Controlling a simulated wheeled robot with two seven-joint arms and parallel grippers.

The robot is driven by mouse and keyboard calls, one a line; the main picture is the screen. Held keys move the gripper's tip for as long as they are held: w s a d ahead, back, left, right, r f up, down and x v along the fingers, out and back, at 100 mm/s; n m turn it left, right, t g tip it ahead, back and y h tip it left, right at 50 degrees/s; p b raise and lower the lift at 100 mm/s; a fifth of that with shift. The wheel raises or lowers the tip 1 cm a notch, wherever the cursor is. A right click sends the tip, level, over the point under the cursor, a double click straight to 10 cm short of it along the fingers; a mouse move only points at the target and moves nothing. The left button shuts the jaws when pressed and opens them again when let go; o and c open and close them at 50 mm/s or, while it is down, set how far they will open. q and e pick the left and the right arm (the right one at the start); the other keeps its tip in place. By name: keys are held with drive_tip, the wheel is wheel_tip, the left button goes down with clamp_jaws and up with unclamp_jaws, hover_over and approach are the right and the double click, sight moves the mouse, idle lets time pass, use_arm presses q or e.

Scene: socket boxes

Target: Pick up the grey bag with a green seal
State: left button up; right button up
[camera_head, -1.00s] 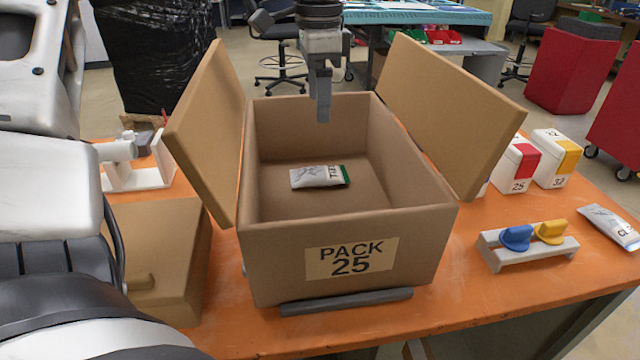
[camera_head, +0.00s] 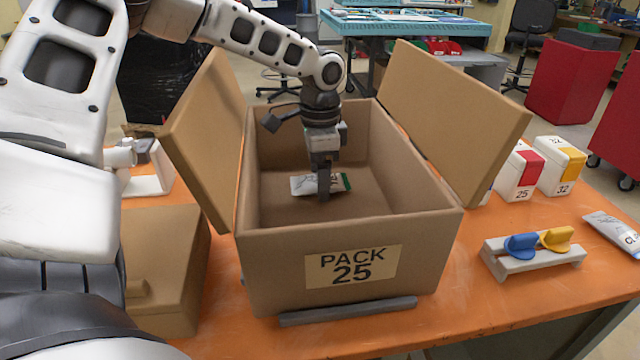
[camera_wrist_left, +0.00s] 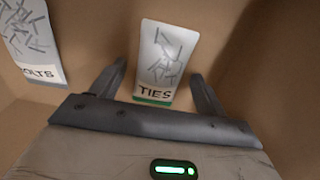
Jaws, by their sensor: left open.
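The grey bag with a green seal (camera_head: 303,185) lies on the floor of the open cardboard box (camera_head: 290,246) labelled PACK 25. In the left wrist view the bag (camera_wrist_left: 162,52) is marked TIES, with its green edge nearest the gripper. My left gripper (camera_head: 323,193) reaches down into the box over the bag and partly covers it in the head view. In the left wrist view the gripper (camera_wrist_left: 159,70) is open, with one finger on each side of the bag. I cannot tell whether they touch it. My right gripper is not in view.
Another bag marked BOLTS (camera_wrist_left: 35,40) shows in the left wrist view. Raised flaps (camera_head: 455,115) and the box walls surround my gripper. On the orange table stand white containers (camera_head: 520,172), a rack (camera_head: 535,258) with blue and yellow pieces, and another bag (camera_head: 612,232).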

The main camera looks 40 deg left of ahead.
use_arm(q)
drive_tip(key=shift+f, duration=0.1)
drive_tip(key=shift+c, duration=0.3)
drive_tip(key=c, duration=1.1)
